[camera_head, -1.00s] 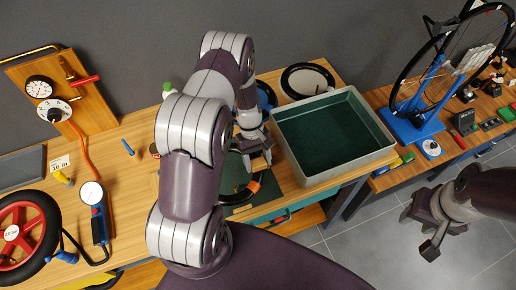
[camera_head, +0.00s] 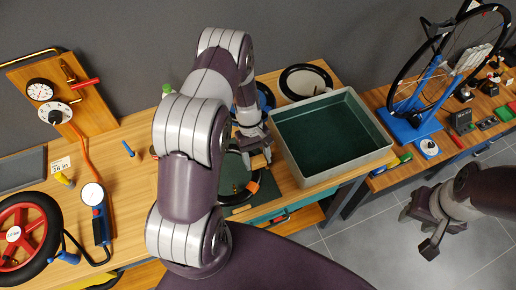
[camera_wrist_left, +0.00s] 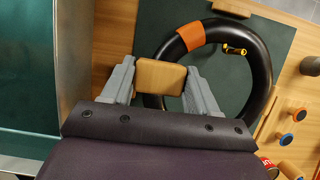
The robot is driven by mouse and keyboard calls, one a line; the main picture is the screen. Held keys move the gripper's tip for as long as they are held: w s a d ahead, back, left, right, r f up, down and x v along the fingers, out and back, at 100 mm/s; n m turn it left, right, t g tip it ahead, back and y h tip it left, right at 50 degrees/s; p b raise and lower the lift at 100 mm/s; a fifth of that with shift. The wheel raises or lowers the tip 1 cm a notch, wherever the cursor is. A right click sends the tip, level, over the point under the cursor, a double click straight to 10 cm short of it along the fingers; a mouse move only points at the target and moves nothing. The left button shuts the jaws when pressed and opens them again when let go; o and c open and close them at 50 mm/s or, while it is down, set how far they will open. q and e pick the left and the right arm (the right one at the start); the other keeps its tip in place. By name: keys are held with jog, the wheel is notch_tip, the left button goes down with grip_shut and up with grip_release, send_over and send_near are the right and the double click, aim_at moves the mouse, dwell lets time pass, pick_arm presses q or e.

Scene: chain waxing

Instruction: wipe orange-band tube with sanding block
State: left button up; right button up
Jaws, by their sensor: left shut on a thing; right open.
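The black tube with an orange band (camera_wrist_left: 198,37) lies as a ring on a dark green mat (camera_wrist_left: 160,18) in the left wrist view. In the head view the tube (camera_head: 242,192) is partly hidden by my left arm. My left gripper (camera_wrist_left: 160,84) is shut on the tan sanding block (camera_wrist_left: 160,76), held between its fingertips at the near left side of the ring; contact with the tube cannot be told. The left gripper (camera_head: 257,155) also shows in the head view. My right gripper (camera_head: 425,232) is open and empty above the floor at the right.
A grey-rimmed green basin (camera_head: 380,157) stands right of the left gripper. A wheel stand (camera_head: 413,125) is on the right bench. A pressure gauge (camera_head: 93,194) and a red wheel (camera_head: 15,236) lie at the left. A brass valve (camera_wrist_left: 234,50) shows inside the ring.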

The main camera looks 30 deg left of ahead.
pick_arm(q)
jog(key=shift+p+v, duration=0.55)
jog(key=shift+v, duration=0.25)
jog(key=r, duration=0.1)
jog(key=r+p, duration=0.2)
jog(key=shift+s+d+r, duration=0.2)
jog(key=shift+s+d, duration=0.05)
jog(key=shift+s, duration=0.05)
jog(key=shift+r+p, duration=0.25)
jog(key=shift+p, duration=0.05)
jog(key=shift+a+r, duration=0.15)
